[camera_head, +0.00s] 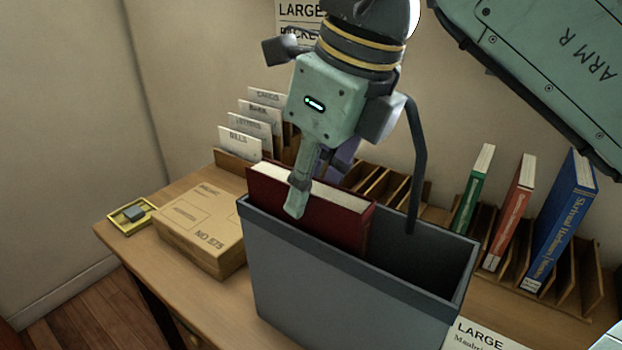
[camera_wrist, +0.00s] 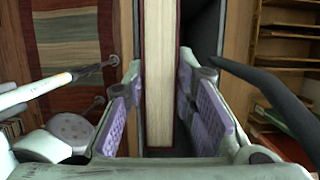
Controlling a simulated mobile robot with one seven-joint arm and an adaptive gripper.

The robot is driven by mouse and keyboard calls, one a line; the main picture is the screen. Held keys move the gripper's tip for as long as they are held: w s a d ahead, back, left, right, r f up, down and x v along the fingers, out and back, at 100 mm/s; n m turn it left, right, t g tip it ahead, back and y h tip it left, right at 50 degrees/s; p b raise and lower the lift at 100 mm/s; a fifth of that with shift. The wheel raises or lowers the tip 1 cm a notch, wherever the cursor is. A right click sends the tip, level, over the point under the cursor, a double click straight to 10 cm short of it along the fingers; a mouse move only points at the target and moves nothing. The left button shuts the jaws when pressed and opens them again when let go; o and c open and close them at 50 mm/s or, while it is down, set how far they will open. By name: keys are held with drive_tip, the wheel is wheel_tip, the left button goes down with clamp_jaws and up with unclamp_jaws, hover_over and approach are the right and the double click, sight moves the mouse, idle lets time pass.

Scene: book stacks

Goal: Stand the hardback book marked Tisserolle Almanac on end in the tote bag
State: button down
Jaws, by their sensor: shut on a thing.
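A dark red hardback book (camera_head: 330,212) stands in the left part of the grey tote bag (camera_head: 345,295), its upper part above the rim. No title can be read on it, so I cannot tell whether it is the Tisserolle Almanac. My gripper (camera_head: 305,196) is shut on the book from above, with a finger on its near cover. In the wrist view the book's pale page edge (camera_wrist: 159,75) runs between my two lilac finger pads. The book's lower end is hidden inside the bag, so I cannot tell whether it touches the bottom.
A cardboard parcel (camera_head: 201,228) sits left of the bag, with a small yellow tray (camera_head: 131,216) beyond it. Labelled card files (camera_head: 240,143) stand behind. Green (camera_head: 474,190), red (camera_head: 510,212) and blue (camera_head: 559,222) books stand in a wooden rack at right. The bag's right part looks empty.

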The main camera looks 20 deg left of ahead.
drive_tip(key=shift+f+b, duration=0.3)
drive_tip(key=shift+f, duration=0.3)
drive_tip(key=c, duration=1.2)
unclamp_jaws()
drive_tip(key=shift+c, duration=0.2)
wheel_tip(320, 180, up, 8)
drive_tip(key=p, duration=0.7)
drive_tip(key=shift+s+f, duration=0.1)
